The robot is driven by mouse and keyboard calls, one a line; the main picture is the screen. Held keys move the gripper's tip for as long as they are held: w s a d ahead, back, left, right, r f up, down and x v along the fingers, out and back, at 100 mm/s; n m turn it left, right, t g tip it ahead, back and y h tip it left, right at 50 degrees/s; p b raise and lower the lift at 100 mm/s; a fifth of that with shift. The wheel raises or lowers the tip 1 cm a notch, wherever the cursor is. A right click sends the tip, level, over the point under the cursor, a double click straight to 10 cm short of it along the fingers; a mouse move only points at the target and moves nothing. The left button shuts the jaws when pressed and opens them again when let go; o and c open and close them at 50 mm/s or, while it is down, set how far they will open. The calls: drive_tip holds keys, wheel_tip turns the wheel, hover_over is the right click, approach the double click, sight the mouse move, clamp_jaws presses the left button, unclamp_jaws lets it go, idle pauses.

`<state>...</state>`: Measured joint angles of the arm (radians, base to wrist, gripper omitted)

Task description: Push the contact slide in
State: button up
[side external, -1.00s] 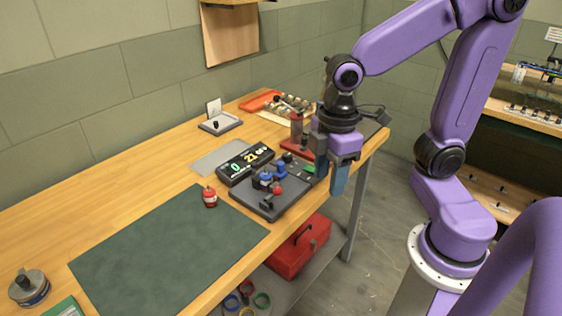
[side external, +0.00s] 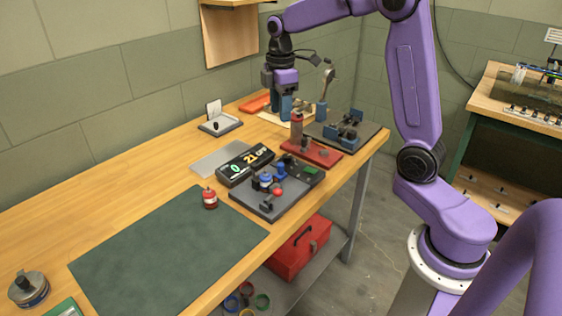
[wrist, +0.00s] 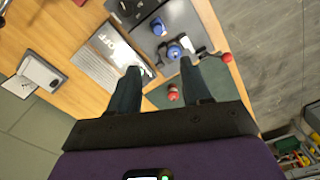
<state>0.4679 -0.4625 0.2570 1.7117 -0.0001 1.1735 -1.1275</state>
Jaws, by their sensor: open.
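A dark grey station (side external: 254,203) sits on the bench near its front edge. It carries blue round parts (side external: 266,180) and a red ball knob (side external: 278,192) at its front. The knob may belong to the contact slide, but I cannot tell for certain. In the wrist view the station (wrist: 180,18) is at the top, with the red knob (wrist: 227,57) on its right. My gripper (side external: 282,118) is open and empty over the back of the bench, behind the station and apart from it. In the wrist view the gripper (wrist: 160,68) shows both fingers spread.
A red plate (side external: 322,153) with a post and a grey plate (side external: 356,132) with blue clamps lie to the right. The green mat (side external: 165,250) is bare.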

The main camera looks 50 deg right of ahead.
approach(281, 164)
wheel_tip(281, 164, down, 9)
drive_tip(key=shift+r, duration=0.1)
idle(0.5)
